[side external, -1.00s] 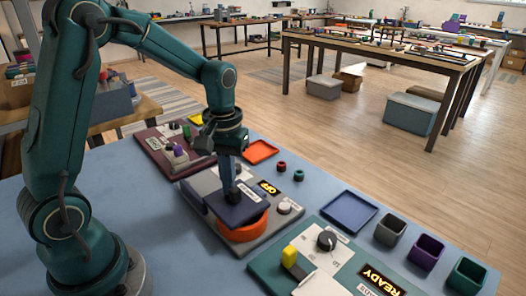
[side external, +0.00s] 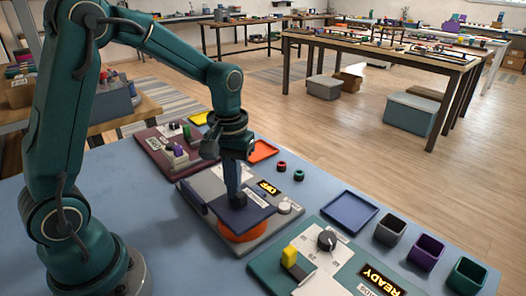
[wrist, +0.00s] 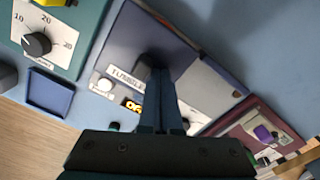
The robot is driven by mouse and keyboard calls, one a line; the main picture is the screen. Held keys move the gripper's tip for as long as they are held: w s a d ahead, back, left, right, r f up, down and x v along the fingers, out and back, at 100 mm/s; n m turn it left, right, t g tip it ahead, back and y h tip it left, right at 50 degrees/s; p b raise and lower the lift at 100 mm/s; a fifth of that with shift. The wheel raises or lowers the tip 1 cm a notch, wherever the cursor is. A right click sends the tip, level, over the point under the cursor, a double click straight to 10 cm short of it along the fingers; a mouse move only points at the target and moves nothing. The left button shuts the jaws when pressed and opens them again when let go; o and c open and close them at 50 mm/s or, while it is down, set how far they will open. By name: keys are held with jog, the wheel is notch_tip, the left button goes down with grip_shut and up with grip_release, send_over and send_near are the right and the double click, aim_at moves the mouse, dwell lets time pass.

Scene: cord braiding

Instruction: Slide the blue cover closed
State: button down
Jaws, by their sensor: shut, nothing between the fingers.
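The dark blue cover (side external: 258,212) lies flat over the grey panel in the middle of the table, partly over an orange round part (side external: 240,233) whose near side shows beneath it. In the wrist view the cover (wrist: 125,42) looks dark, with a small block-like handle (wrist: 143,68) and a white label on it. My gripper (side external: 238,202) points down onto the cover, its fingers shut and empty. In the wrist view the fingertips (wrist: 158,62) are right beside the handle. I cannot tell whether they touch it.
The grey panel also has an orange-lit "OFF" display (side external: 268,187) and a white knob (side external: 284,207). A teal panel (side external: 268,270) with a yellow switch and dark dial is at the near right. A maroon panel (side external: 152,148) is behind. A blue tray (side external: 350,211) and several bins stand at right.

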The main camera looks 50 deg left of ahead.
jog(key=shift+a, duration=0.55)
jog(key=shift+r, duration=0.15)
notch_tip(320, 180, up, 11)
dwell(0.4)
jog(key=s+d+r+m+t, duration=0.2)
jog(key=s+d+r+t, duration=0.15)
jog(key=s, duration=0.35)
jog(key=s+d+f+m+t, duration=0.1)
jog(key=s+f+m+t, duration=0.1)
jog(key=s+f+m, duration=0.2)
jog(key=shift+d+f, duration=0.35)
jog(key=shift+f, duration=0.5)
